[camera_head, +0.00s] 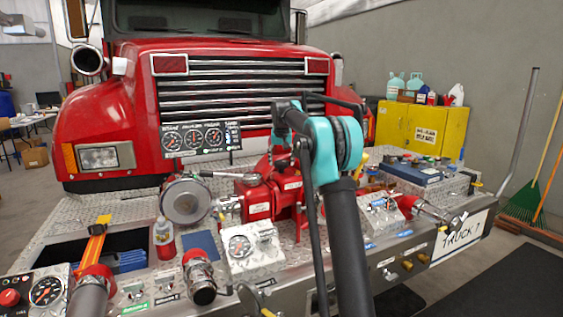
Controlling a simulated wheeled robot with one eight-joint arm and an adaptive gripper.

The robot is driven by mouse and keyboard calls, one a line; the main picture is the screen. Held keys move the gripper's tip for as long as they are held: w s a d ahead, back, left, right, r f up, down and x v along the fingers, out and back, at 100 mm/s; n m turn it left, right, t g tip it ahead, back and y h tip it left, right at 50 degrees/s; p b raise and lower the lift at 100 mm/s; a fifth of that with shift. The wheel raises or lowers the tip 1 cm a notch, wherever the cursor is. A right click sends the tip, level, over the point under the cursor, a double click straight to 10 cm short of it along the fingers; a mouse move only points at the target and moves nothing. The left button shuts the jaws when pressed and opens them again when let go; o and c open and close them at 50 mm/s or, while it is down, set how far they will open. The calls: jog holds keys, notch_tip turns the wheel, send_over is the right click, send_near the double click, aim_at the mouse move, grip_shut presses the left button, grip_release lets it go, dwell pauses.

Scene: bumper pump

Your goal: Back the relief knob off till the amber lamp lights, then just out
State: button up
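I cannot single out the relief knob for certain. A silver control box (265,262) with a round gauge (239,246) and small fittings stands on the bumper deck left of my arm. Another silver box (381,226) with small fittings stands right of my arm. Their labels are too small to read. The gauge panel (202,139) before the grille has three dials and a column of small indicators at its right; no lit amber lamp can be made out. My black and teal arm rises through the middle and hides part of the deck. My gripper cannot be made out.
The red pump (260,198) with pipes sits mid-deck behind my arm. A large round cap (186,201), a red bottle (164,238) and hose fittings (199,276) crowd the left. A nozzle (432,211) lies at the right.

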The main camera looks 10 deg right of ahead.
jog(key=c, duration=0.8)
jog(key=shift+d+n+y, duration=0.1)
jog(key=shift+n+y, duration=0.6)
jog(key=shift+n, duration=1.1)
jog(key=o, duration=1.2)
jog(key=shift+c, duration=0.2)
jog(key=shift+r, duration=0.1)
jog(key=v, duration=1.1)
jog(key=shift+s+r, duration=0.25)
jog(key=shift+r, duration=0.1)
jog(key=shift+d, duration=0.1)
